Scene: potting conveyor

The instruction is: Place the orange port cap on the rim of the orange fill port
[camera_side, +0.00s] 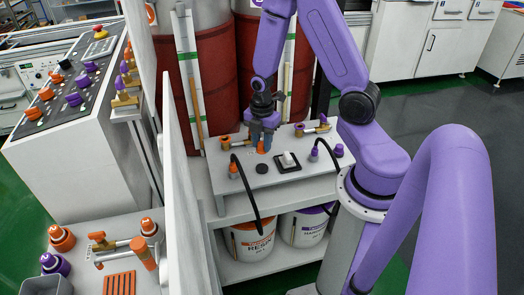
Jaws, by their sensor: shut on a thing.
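My gripper (264,137) points down over the white bench top, its blue-grey fingers shut on a small orange piece that looks like the orange port cap (261,147). The cap is partly hidden by the fingers, and I cannot tell whether it touches the bench. An orange fitting (234,170) with a black hose stands at the bench's front left and may be the orange fill port. The cap is to its right and farther back, apart from it. The port's rim is too small to make out.
A white panel (180,190) rises to the left. Buckets (250,240) stand below.

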